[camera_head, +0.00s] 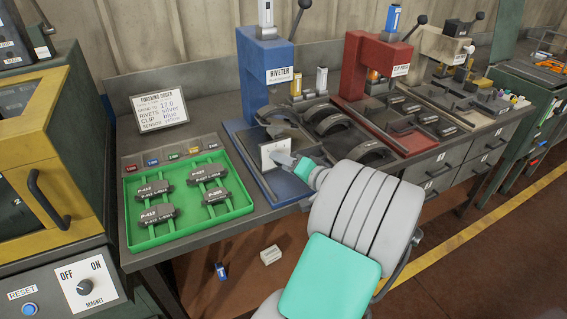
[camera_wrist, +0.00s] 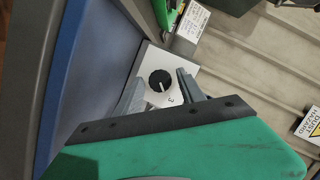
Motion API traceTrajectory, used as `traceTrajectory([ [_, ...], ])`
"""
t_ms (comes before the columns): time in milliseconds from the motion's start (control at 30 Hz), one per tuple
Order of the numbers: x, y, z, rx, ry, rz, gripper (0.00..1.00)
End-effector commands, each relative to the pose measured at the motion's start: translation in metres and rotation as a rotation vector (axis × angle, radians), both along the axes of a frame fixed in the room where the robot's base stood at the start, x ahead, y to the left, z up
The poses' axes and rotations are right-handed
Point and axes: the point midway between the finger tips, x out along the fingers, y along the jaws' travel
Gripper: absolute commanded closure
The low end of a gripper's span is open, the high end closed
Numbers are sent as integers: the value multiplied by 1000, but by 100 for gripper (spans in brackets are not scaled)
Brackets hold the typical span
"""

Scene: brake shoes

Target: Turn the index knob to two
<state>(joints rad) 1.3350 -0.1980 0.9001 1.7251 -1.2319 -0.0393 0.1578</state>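The index knob (camera_wrist: 157,79) is a small round black knob on a white plate (camera_wrist: 150,61) in the wrist view. Its pale pointer mark seems to run toward the lower right, near a printed 3 (camera_wrist: 170,99). Other numbers on the plate are hidden or too small to read. My gripper (camera_wrist: 161,86) is open, one grey finger on each side of the knob, with gaps between them and it. In the head view my gripper (camera_head: 297,166) is in front of the white plate (camera_head: 268,155) on the blue riveter (camera_head: 265,65); the knob is hidden there.
A green tray (camera_head: 141,238) with several brake shoes (camera_head: 153,190) lies left of the riveter. A red press (camera_head: 372,58) stands to the right. An order card (camera_head: 160,108) stands behind the tray. A yellow machine (camera_head: 60,130) is at far left.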

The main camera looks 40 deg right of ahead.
Motion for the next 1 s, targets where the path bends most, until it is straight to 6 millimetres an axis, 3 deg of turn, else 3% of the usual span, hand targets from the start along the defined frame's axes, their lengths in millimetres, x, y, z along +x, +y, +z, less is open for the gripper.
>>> traceTrajectory([
  [533,0,1,0,0,1,1,100],
  [1000,0,1,-1,-49,15,1,100],
])
